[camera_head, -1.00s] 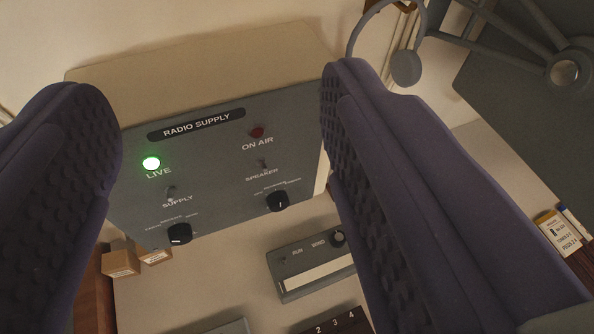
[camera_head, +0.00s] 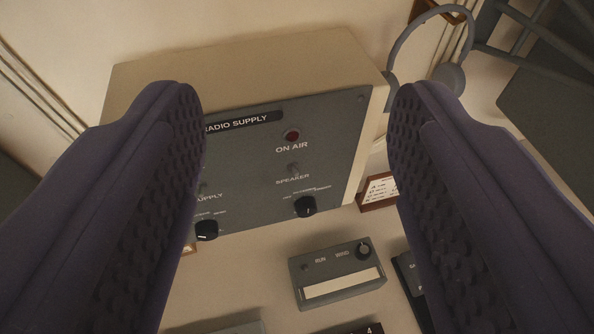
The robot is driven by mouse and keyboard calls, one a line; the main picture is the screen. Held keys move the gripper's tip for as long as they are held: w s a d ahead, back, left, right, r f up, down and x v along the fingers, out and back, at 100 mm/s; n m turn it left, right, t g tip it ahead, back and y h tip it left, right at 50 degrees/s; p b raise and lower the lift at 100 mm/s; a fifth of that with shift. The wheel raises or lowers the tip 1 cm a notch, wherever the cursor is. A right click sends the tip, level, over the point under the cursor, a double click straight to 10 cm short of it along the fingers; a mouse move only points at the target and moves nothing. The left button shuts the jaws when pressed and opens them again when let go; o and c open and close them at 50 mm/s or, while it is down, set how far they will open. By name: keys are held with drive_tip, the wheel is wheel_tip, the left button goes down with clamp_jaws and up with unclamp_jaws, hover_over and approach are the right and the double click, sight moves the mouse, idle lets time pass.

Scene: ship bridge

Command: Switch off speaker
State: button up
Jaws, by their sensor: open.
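The radio supply box (camera_head: 345,125) is a cream case with a grey front panel. The SPEAKER toggle switch (camera_head: 293,168) is small and sits on that panel above its SPEAKER label, under the dark red ON AIR lamp (camera_head: 291,136). I cannot tell which way the toggle points. A black knob (camera_head: 305,206) is below it. My gripper (camera_head: 297,100) is open and empty, its two purple padded fingers apart on either side of the speaker part of the panel. The left finger covers the LIVE lamp and part of the SUPPLY switch.
A small grey unit (camera_head: 338,276) with RUN and WIND labels lies below the box. A headset (camera_head: 446,76) hangs at the upper right, near the right finger. A framed white card (camera_head: 379,191) is right of the box. Another black knob (camera_head: 206,230) is beside the left finger.

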drive_tip(key=shift+w, duration=0.15)
drive_tip(key=c, duration=0.4)
drive_tip(key=w+p, duration=0.1)
drive_tip(key=p, duration=0.1)
drive_tip(key=w+m+g+p, duration=0.1)
drive_tip(key=p, duration=0.1)
drive_tip(key=shift+w+d+r, duration=0.15)
drive_tip(key=shift+w+r, duration=0.05)
drive_tip(key=shift+w, duration=0.1)
clamp_jaws()
drive_tip(key=w+d+f+m+g+p, duration=0.1)
drive_tip(key=w+f+m+g+p, duration=0.3)
drive_tip(key=w+p, duration=0.6)
wheel_tip(320, 180, down, 7)
drive_tip(key=d+m+g+y+p, duration=0.2)
drive_tip(key=m+g+p, duration=0.4)
drive_tip(key=p, duration=1.6)
drive_tip(key=m, duration=0.3)
drive_tip(key=shift+m+g+p, duration=0.3)
drive_tip(key=shift+m+p, duration=0.05)
drive_tip(key=shift+m, duration=0.05)
